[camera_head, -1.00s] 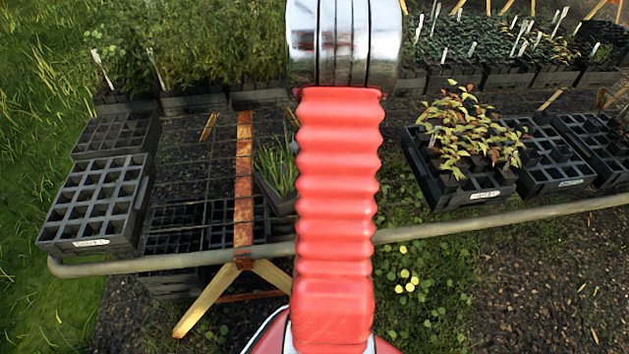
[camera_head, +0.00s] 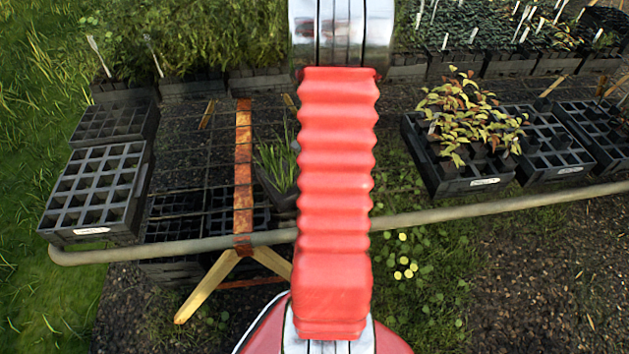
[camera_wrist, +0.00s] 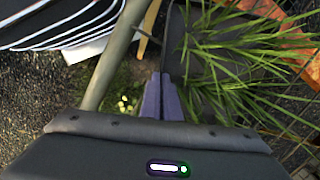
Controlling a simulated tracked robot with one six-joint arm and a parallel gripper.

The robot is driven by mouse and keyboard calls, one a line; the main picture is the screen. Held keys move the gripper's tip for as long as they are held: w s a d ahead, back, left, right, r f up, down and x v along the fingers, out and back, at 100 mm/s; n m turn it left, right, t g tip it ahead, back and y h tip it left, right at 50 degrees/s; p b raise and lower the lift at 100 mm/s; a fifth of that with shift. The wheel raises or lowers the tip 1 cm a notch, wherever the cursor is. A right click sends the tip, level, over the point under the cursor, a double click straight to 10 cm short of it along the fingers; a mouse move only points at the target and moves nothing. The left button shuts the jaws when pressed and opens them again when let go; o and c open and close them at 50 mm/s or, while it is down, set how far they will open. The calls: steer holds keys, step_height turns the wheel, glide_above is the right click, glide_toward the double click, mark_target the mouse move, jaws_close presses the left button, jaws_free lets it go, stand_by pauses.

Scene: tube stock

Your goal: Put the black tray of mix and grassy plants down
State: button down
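The black tray (camera_wrist: 212,62) shows in the wrist view with long green grassy plants (camera_wrist: 250,85) spilling over its right side. My gripper (camera_wrist: 165,85) has its two purple fingers close together at the tray's near edge, apparently pinching its rim. In the head view the grassy plants (camera_head: 275,163) show left of my red arm, beside the rusty strip; my arm hides the rest of the tray and my gripper. I cannot tell whether the tray touches the mesh bench (camera_head: 185,165) below.
A tray of yellowish-leaved plants (camera_head: 465,175) stands right of my arm. A grey pipe (camera_head: 160,251) runs along the front. Bare mesh lies left of the rusty strip (camera_head: 243,175). Potted plants (camera_head: 190,45) fill the back.

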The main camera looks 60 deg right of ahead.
steer(key=shift+f, duration=0.45)
stand_by(0.4)
steer(key=c, duration=1.9)
jaws_free()
steer(key=shift+c, duration=0.2)
step_height(320, 180, up, 14)
steer(key=d, duration=0.1)
steer(key=shift+s+d+f, duration=0.2)
steer(key=shift+s+d, duration=0.2)
steer(key=shift+s, duration=0.05)
